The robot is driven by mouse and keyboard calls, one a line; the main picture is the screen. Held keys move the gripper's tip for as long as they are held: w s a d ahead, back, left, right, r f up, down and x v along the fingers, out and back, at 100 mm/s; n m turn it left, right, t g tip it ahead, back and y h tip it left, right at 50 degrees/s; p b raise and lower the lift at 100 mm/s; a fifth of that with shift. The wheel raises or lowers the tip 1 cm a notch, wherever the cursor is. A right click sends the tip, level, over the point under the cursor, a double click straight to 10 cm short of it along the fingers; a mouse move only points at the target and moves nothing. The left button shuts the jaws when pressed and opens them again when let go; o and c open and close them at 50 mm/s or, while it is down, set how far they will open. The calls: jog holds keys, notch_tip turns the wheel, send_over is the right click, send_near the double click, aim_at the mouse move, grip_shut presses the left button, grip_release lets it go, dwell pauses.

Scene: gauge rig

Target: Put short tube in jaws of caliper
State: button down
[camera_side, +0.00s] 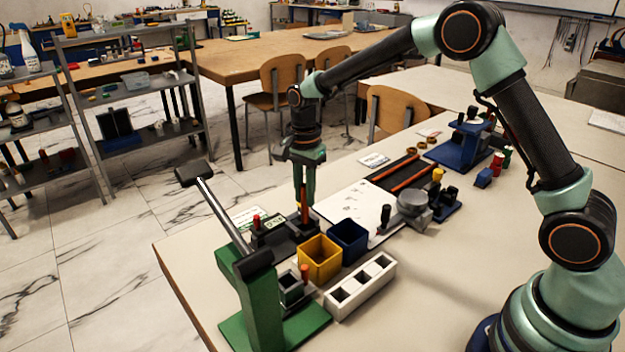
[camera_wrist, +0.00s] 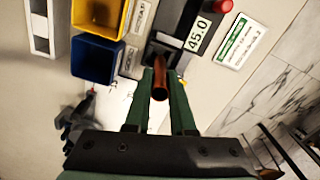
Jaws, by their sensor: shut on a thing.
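The short tube (camera_side: 304,208), copper-orange, stands upright in my gripper (camera_side: 303,188) in the side view. My gripper is shut on it; in the wrist view the tube (camera_wrist: 160,86) lies between the two green fingers of my gripper (camera_wrist: 161,78). The caliper (camera_side: 284,236) is a dark device on the table with a red knob; its display (camera_wrist: 198,33) reads 45.0 in the wrist view. The tube's lower end is at the caliper's dark jaw area (camera_wrist: 160,52). I cannot tell whether it touches the jaws, as the fingers hide part of them.
A yellow bin (camera_side: 320,262) and a blue bin (camera_side: 348,243) stand close to the caliper, with a white block with square holes (camera_side: 360,288) in front. A green lever press (camera_side: 262,300) rises at the near left. A white board (camera_side: 352,207) lies behind the blue bin.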

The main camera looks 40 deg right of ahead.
aim_at(305, 221)
jog(key=shift+f, duration=1.8)
jog(key=shift+f, duration=0.15)
jog(key=c, duration=0.8)
grip_release()
jog(key=shift+o, duration=0.2)
